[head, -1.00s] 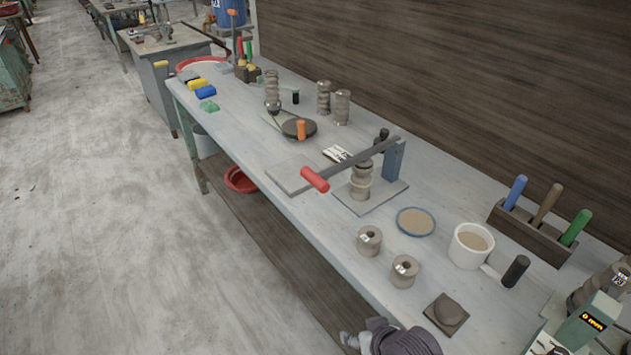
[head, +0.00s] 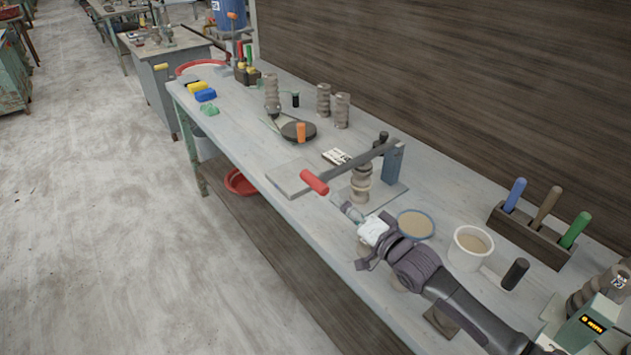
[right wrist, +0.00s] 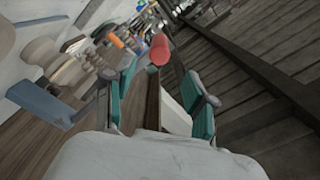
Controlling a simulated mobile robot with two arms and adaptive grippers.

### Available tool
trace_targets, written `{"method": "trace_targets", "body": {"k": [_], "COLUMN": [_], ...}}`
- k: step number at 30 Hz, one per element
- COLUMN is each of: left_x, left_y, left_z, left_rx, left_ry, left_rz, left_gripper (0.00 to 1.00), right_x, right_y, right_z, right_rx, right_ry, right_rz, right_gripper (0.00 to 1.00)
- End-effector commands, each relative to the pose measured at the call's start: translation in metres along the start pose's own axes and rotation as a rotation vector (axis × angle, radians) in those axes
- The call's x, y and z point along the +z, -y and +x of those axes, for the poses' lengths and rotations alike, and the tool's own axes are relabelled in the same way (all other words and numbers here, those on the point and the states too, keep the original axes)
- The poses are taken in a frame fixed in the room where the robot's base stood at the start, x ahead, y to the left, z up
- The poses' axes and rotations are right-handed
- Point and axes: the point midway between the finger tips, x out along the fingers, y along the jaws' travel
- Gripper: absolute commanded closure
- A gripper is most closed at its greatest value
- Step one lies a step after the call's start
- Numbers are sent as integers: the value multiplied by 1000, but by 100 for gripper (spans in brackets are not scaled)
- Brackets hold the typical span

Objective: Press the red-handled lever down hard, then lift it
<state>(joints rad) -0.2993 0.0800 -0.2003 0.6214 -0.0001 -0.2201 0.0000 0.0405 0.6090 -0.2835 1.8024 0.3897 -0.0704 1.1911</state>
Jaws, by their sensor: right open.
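The red handle (head: 314,182) is a red cylinder on the near left end of a dark lever bar (head: 352,161). The bar slopes up to a blue-grey post (head: 393,162) on a grey base plate. A stacked clay-coloured piece (head: 361,181) stands under the bar. My right gripper (head: 350,211) is just right of and nearer than the red handle, apart from it and empty. In the right wrist view the open teal fingers (right wrist: 160,98) stand either side of the view's middle, and the red handle (right wrist: 159,49) shows beyond them. My left gripper is not in view.
A round blue-rimmed dish (head: 416,224), a white mug (head: 469,248) and a tool rack (head: 536,238) stand to the right on the bench. My right arm hides the weights there. A flat pale slab (head: 291,178) lies left of the handle.

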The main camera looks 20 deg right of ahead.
Motion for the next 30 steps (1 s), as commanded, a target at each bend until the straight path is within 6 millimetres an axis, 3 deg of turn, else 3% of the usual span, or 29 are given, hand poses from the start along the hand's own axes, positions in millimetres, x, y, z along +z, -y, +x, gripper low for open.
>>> {"method": "trace_targets", "body": {"k": [9,15,28,30], "left_x": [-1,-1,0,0], "left_y": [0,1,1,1], "left_z": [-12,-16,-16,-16], "left_rx": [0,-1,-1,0], "left_ry": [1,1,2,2], "left_rz": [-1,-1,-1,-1], "left_gripper": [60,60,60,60], "right_x": [-2,-1,0,0], "right_y": [2,1,0,0], "right_z": [70,98,109,109], "right_rx": [0,0,2,2], "right_ry": [-2,-1,1,0], "right_rz": [-3,-2,-3,-3], "right_gripper": [44,44,44,53]}}
